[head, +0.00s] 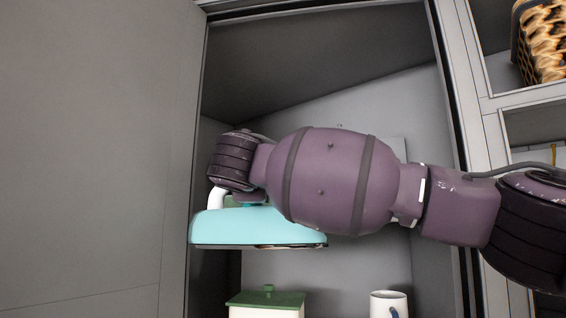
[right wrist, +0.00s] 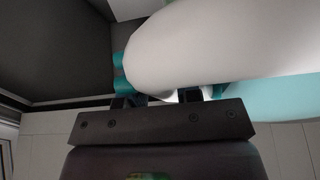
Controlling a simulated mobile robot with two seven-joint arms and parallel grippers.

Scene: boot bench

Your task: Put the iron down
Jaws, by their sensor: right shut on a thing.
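The iron (head: 240,226) has a light turquoise body with a dark base edge and a white handle. It hangs in the air inside a grey cabinet compartment, roughly level, held by my right arm. In the head view my right arm covers its upper right part and the fingers are hidden. In the right wrist view my right gripper (right wrist: 168,97) is shut on the iron, and the iron's large white part (right wrist: 210,45) fills the space in front of the fingers. My left gripper is in neither view.
Below the iron stands a white container with a green lid (head: 266,299). A white mug (head: 388,304) stands to its right. A grey panel (head: 90,150) fills the left side. Shelves at the right hold a patterned basket (head: 542,42). The compartment floor is out of view.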

